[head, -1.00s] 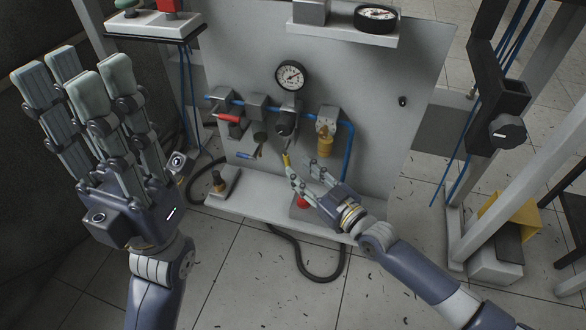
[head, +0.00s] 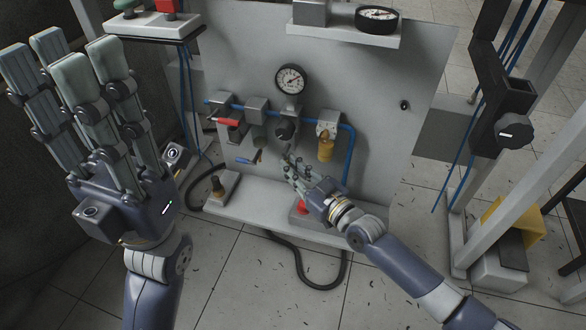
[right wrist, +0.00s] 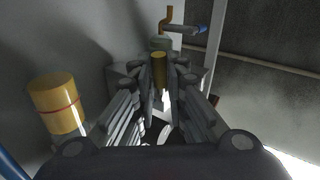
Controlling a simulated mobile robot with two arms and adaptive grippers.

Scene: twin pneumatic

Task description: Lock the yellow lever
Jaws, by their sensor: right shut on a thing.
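The yellow lever (right wrist: 159,69) is between the fingers of my right gripper in the right wrist view. In the head view, the fingers of my right gripper (head: 291,166) are closed together below the black knob (head: 285,130) and hide most of the lever. The right gripper is shut on the lever. Whether the lever is locked cannot be told. My left gripper (head: 72,66) is open and empty, fingers pointing up, at the left of the head view, well apart from the panel.
A gauge (head: 290,80) is above. A red button (head: 303,206) is on the ledge below the right hand.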

